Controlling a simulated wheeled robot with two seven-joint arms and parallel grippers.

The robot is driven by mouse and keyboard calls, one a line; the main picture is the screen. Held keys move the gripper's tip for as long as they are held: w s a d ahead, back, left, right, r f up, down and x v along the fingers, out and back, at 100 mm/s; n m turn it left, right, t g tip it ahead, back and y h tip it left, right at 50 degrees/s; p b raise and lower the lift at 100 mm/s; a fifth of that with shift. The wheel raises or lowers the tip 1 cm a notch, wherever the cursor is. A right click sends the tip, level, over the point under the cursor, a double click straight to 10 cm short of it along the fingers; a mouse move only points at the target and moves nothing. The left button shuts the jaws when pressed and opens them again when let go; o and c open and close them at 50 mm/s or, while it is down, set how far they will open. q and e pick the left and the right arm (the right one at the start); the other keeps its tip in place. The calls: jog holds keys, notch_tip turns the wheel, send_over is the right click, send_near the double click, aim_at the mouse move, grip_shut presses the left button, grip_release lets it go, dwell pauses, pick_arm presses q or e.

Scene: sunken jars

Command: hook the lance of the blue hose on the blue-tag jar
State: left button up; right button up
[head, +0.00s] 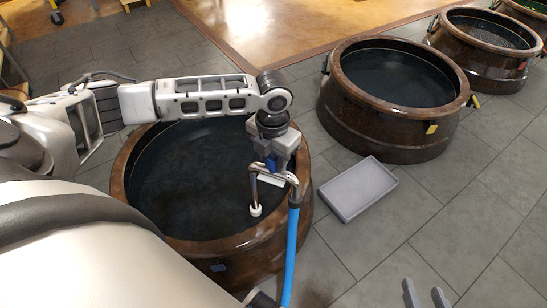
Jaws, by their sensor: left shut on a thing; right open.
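The blue-tag jar (130,180) is a wide brown sunken jar with dark contents, and its small blue tag (218,267) shows on the front wall. My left gripper (272,172) is above the jar's right side, shut on the lance (254,186), a bent metal tube with a white tip. The tip hangs on the inner side of the rim, and the blue hose (291,250) runs down from the other leg on the outer side. I cannot tell whether the lance touches the rim. My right gripper (424,291) is open and empty above the floor at the lower right.
A grey tray (358,188) lies on the floor right of the jar. A yellow-tag jar (350,118) stands behind it, with a red-tag jar (480,68) and a greenish one (525,14) further back. Tiled floor at the right is clear.

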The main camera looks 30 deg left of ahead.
aim_at(273, 173)
pick_arm(q)
notch_tip(273, 173, down, 6)
jog(key=b, duration=0.6)
pick_arm(e)
notch_tip(273, 173, down, 9)
jog(key=w+a+g+y, duration=0.1)
jog(key=a, duration=0.1)
pick_arm(q)
notch_tip(273, 173, down, 17)
jog(key=b, duration=1.1)
jog(key=shift+b, duration=0.4)
pick_arm(e)
jog(key=w+a+r+m+t+y, duration=0.1)
jog(key=a+r+t+y, duration=0.2)
jog(key=r, duration=0.3)
jog(key=shift+a+t+y, duration=0.35)
jog(key=shift+t+y, duration=0.15)
jog(key=shift+t, duration=0.1)
jog(key=shift+r, duration=0.15)
pick_arm(q)
jog(key=shift+w+r+p, duration=0.1)
jog(key=shift+p, duration=0.35)
pick_arm(e)
jog(key=shift+r, duration=0.35)
